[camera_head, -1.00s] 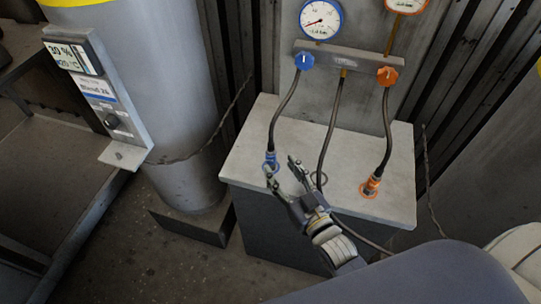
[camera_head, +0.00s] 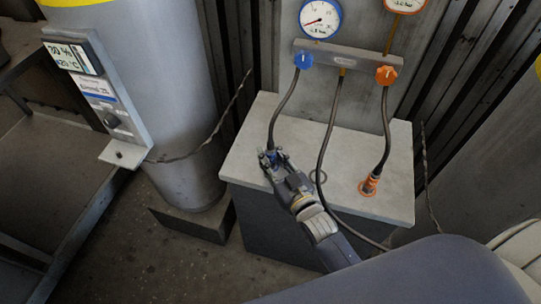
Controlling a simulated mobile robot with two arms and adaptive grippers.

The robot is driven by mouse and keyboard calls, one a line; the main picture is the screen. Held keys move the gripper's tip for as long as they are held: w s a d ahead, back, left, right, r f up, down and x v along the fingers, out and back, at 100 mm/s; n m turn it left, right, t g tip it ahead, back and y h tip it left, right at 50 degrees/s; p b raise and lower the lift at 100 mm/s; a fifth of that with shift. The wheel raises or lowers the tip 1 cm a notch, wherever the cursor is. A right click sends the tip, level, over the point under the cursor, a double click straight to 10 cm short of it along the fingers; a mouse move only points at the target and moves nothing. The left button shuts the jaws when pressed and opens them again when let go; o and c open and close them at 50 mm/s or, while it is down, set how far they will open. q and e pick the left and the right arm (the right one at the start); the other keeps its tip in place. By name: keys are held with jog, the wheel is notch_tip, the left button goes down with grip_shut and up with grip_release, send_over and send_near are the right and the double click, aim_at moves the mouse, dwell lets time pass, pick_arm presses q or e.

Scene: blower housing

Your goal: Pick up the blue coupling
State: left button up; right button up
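The blue coupling (camera_head: 269,154) sits at the lower end of the left dark hose, at the left side of the grey block's top. My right gripper (camera_head: 270,158) is at the coupling, with its fingertips on either side of it. The fingers hide most of the coupling, so I cannot tell whether they press on it. My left gripper is not in view.
An orange coupling (camera_head: 369,185) stands on the right of the grey block (camera_head: 245,150). A middle hose (camera_head: 328,130) runs down close to my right gripper. A manifold (camera_head: 345,60) with blue and orange knobs is behind. A grey cylinder (camera_head: 165,90) stands at the left.

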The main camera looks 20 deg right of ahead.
aim_at(273, 151)
grip_shut()
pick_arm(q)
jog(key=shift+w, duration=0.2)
pick_arm(e)
jog(key=shift+r, duration=0.85)
notch_tip(273, 151, up, 2)
jog(key=shift+s+d, duration=0.1)
jog(key=shift+s, duration=0.05)
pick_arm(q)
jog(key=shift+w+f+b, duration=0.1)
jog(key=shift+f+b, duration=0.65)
pick_arm(e)
jog(key=s+d, duration=0.2)
jog(key=s, duration=0.5)
jog(key=s+d+r, duration=0.1)
jog(key=s+d, duration=0.2)
jog(key=s, duration=0.4)
jog(key=shift+s+d+r, duration=0.2)
jog(key=shift+s+d, duration=0.1)
jog(key=shift+d, duration=0.05)
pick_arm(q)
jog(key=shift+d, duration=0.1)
